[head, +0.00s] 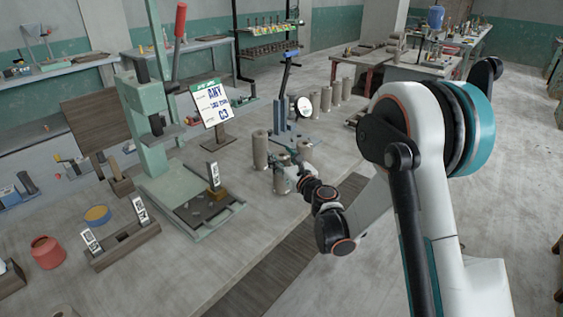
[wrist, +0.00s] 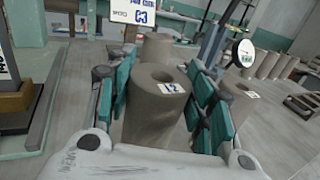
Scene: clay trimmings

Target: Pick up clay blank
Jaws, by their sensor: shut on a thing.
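A grey-brown clay blank (wrist: 152,115), a cylinder with a hole in its top and a white label reading something like "L2", stands between the finger pads of my gripper (wrist: 160,108) in the wrist view. The teal pads are shut on its sides. In the head view my gripper (head: 290,174) is at the bench's right side, around the same blank (head: 280,178). Its base is hidden, so I cannot tell whether it touches the bench. Two similar blanks stand close by, one behind (head: 260,149) and one to the right (head: 305,150).
A green press (head: 150,130) stands to the left, with a sign (head: 212,104) reading "ANY" and "C3" behind it. A blue lever device (head: 290,122) stands behind the blanks. Several more blanks (head: 326,100) line the bench farther back. The bench front (head: 235,250) is bare.

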